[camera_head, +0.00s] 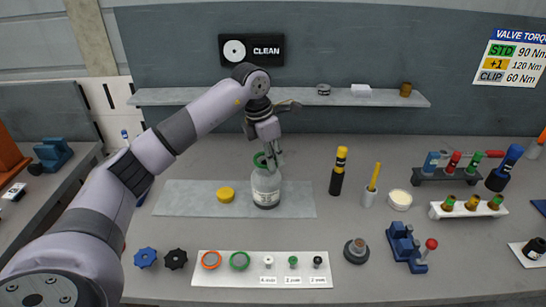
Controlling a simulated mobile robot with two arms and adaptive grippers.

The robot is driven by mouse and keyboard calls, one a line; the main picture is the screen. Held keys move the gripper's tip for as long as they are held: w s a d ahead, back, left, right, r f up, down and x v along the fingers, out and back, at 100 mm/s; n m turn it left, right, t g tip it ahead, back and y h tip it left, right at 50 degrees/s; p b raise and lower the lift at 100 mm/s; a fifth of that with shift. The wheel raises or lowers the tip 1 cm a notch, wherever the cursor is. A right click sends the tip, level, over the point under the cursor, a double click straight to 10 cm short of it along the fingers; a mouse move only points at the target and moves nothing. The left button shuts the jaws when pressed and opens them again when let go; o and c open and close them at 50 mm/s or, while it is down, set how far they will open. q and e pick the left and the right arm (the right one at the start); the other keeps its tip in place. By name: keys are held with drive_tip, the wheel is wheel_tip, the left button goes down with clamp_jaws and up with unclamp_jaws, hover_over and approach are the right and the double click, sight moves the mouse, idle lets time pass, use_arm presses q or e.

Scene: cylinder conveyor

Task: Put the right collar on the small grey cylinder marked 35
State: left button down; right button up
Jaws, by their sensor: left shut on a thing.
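A pale grey cylinder (266,190) with a small label stands upright on the grey mat at the middle of the bench. I cannot read its marking. My left gripper (270,163) points down over its top and is shut on a green ring-like piece (260,159). The piece is at the cylinder's neck, partly hidden by the fingers; I cannot tell whether it is seated. My right gripper is out of view.
A yellow cap (226,195) lies left of the cylinder on the mat (180,200). The white board (320,285) also carries several small labelled parts. Blue (145,257) and black knobs (176,259) lie left of it. A black-and-yellow tool (338,172) stands to the right.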

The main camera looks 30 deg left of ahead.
use_arm(q)
drive_tip(key=shift+f+b, duration=0.55)
drive_tip(key=shift+f, duration=0.25)
drive_tip(key=shift+f+b, duration=0.45)
drive_tip(key=shift+f, duration=0.3)
drive_tip(key=c, duration=1.7)
unclamp_jaws()
drive_tip(key=shift+o, duration=0.2)
drive_tip(key=shift+r, duration=0.1)
drive_tip(key=shift+r+p, duration=2.25)
drive_tip(key=shift+r, duration=0.7)
